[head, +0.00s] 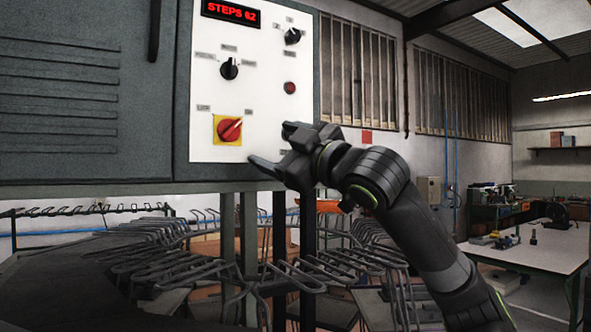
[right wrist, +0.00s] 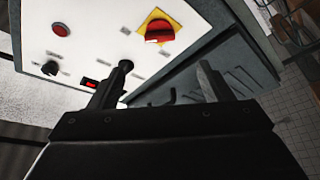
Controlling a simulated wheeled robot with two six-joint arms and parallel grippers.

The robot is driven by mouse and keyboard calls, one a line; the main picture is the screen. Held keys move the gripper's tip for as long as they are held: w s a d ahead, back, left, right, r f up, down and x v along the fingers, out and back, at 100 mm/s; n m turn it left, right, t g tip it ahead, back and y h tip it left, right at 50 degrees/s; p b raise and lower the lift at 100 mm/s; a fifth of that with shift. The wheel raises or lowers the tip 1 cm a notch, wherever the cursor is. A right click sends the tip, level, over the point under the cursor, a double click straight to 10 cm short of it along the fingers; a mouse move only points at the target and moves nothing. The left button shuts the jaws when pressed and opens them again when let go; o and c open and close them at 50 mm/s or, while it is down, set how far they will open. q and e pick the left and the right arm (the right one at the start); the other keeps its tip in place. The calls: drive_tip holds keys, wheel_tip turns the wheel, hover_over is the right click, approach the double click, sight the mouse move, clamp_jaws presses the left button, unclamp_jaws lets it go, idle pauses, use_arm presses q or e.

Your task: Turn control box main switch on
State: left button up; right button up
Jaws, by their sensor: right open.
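The main switch (head: 229,130) is a red rotary knob on a yellow square plate, low on the white control box panel (head: 262,75). Its handle is tilted, with one end toward the upper right. The red switch (right wrist: 160,30) also shows in the right wrist view, beyond the fingertips. My right gripper (head: 268,146) is open and empty, to the right of and slightly below the switch, apart from it. In the right wrist view its two fingers (right wrist: 165,72) are spread wide with nothing between them. My left gripper is not in view.
The panel also carries a red-lit display (head: 231,12) reading STEPS 62, black selector knobs (head: 229,68) and a red button (head: 290,88). Below is a ring of metal hooks (head: 170,240). A workbench (head: 530,248) with tools stands at the right.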

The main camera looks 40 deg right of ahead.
drive_tip(key=shift+b+v, duration=1.2)
drive_tip(key=shift+v, duration=0.9)
